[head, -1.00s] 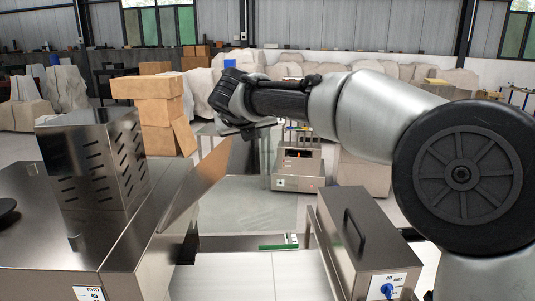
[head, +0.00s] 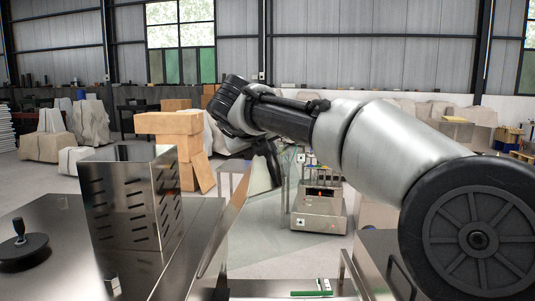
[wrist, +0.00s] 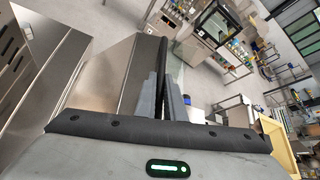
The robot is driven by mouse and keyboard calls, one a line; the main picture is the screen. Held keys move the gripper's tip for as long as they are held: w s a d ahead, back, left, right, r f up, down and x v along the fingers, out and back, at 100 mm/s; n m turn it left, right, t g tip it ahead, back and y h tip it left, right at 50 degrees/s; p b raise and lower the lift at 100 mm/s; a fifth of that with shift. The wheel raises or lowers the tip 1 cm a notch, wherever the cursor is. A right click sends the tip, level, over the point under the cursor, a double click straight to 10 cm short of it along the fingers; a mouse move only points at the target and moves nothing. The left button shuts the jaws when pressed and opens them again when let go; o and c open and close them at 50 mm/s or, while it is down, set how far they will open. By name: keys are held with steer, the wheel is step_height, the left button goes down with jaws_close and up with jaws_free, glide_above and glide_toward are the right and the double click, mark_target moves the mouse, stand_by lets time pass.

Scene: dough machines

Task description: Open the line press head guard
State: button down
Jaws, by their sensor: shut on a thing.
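The line press head guard appears to be the thin steel panel (head: 232,218) standing tilted beside the slotted steel housing (head: 133,208) in the head view. My gripper (head: 272,168) is at the panel's upper right, fingers angled down. In the wrist view, the panel (wrist: 98,75) fills the area left of the fingers and ends in a dark edge strip (wrist: 147,70). My gripper (wrist: 163,100) is shut on the guard at this edge. The exact contact is partly hidden by the fingers.
A steel counter with a black knob (head: 22,250) lies at left. Stacked cardboard boxes (head: 180,140) and a steel machine with a red light (head: 320,205) stand behind. My arm covers the right side. Open floor (head: 285,260) shows in the middle.

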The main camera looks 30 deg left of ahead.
stand_by(0.4)
steer(key=c, duration=1.8)
jaws_free()
steer(key=shift+c, duration=0.2)
steer(key=b+v, duration=0.1)
steer(key=v, duration=1.6)
steer(key=shift+s, duration=0.2)
steer(key=shift+d, duration=0.1)
